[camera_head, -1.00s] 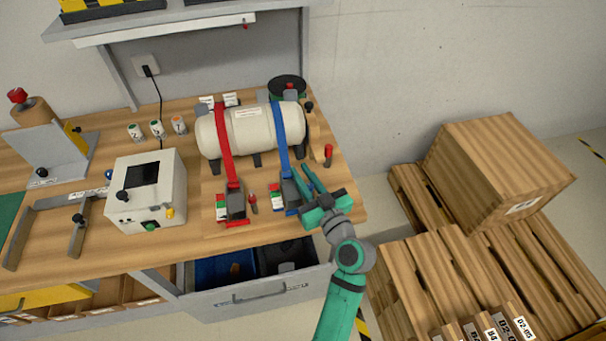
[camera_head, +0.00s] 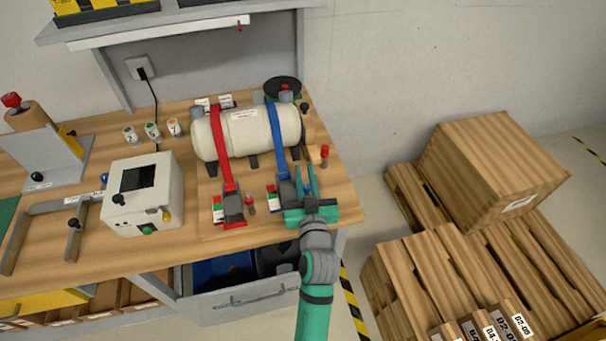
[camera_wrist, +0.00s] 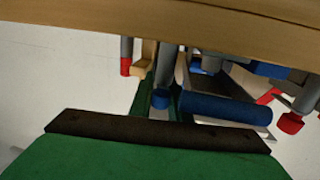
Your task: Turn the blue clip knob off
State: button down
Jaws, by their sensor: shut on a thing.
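The blue clip (camera_head: 285,190) lies at the front end of the blue strap (camera_head: 276,130) on the workbench. Its thick blue bar (camera_wrist: 225,108) shows in the wrist view. The blue clip knob, a grey peg with a blue tip (camera_wrist: 160,99), stands beside that bar. My gripper (camera_head: 306,180) is over the knob, just right of the clip, with its green fingers on either side of the peg. It is shut on the knob. In the head view the fingers mostly hide the knob, and its turn position cannot be told.
The red clip (camera_head: 232,207) and its red-tipped knob (camera_head: 249,202) are to the left. A red-topped peg (camera_head: 325,152) stands behind my gripper to the right. The cream tank (camera_head: 245,135) lies behind. An open drawer (camera_head: 250,292) is below the bench front.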

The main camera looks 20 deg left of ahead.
aim_at(308, 191)
jog(key=shift+d, duration=0.1)
dwell(0.3)
jog(key=c, duration=1.7)
grip_release()
jog(key=shift+o, duration=0.2)
jog(key=shift+s, duration=0.1)
jog(key=v, duration=1)
jog(key=shift+s+d, duration=0.1)
jog(key=shift+s, duration=0.25)
